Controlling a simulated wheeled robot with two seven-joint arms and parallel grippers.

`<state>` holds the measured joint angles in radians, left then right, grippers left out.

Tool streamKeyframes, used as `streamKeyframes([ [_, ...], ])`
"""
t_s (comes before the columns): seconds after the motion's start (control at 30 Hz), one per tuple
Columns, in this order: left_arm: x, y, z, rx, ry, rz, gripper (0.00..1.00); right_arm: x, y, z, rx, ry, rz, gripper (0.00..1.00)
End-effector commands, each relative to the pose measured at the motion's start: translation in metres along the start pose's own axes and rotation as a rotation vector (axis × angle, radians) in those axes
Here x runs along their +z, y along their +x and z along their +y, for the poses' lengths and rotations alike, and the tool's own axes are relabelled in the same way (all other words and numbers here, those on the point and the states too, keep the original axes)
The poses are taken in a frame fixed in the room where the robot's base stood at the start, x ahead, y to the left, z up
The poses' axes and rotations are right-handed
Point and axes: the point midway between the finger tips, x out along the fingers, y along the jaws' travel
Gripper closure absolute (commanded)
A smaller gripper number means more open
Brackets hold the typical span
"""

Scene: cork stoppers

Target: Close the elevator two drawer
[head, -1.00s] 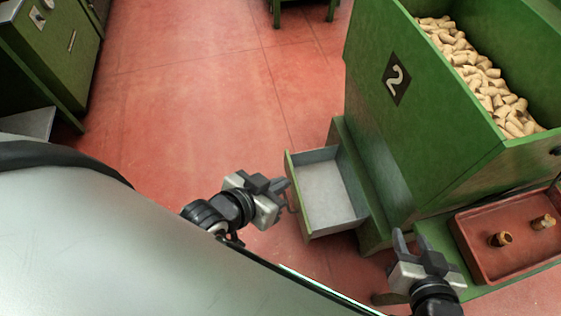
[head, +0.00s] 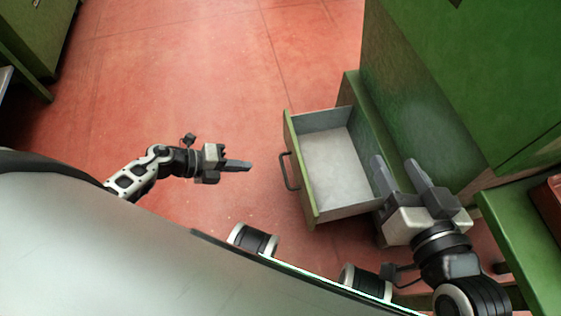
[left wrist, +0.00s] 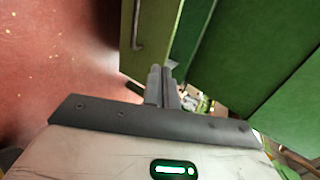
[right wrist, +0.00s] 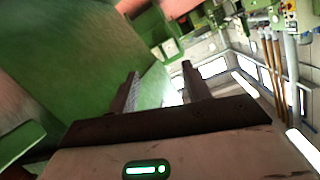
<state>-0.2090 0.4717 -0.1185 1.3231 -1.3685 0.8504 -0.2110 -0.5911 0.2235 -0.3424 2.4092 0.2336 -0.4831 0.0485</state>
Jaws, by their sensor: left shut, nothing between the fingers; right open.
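The elevator's drawer (head: 330,170) stands pulled out of the green cabinet (head: 425,105), empty, with a grey inside. Its green front (head: 299,165) carries a dark handle (head: 288,170) facing left. The handle also shows in the left wrist view (left wrist: 137,25). My left gripper (head: 250,166) is shut and empty, to the left of the handle and apart from it. My right gripper (head: 395,168) is open, fingers pointing up and left, and overlaps the drawer's right end in the head view; I cannot tell whether it touches. No number shows on the cabinet now.
A green bench (head: 520,235) with part of a red tray (head: 548,205) is at the right. Another green cabinet (head: 35,35) stands at the far left. The red floor (head: 200,85) left of the drawer is clear.

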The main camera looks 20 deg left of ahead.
Motion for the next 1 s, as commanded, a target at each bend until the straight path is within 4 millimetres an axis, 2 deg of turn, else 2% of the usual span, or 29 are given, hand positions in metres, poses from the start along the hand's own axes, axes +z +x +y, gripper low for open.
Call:
streamKeyframes([
  [0.17,0.0,0.02,0.003,0.005,0.009,0.009,1.0,0.0,0.002,-0.002,-0.015,0.024,0.019,0.52],
  [0.57,-0.001,0.105,0.004,0.003,0.006,0.008,1.0,-0.007,0.005,-0.01,-0.091,0.148,0.108,0.52],
  [0.6,-0.002,0.11,-0.002,0.002,0.007,0.008,1.0,-0.009,0.005,-0.011,-0.093,0.153,0.111,0.52],
  [0.8,-0.002,0.129,-0.015,0.004,0.007,0.008,1.0,-0.011,0.004,-0.013,-0.108,0.175,0.124,0.52],
  [1.0,-0.002,0.134,-0.018,0.005,0.006,0.008,1.0,-0.012,0.004,-0.013,-0.112,0.182,0.129,0.52],
])
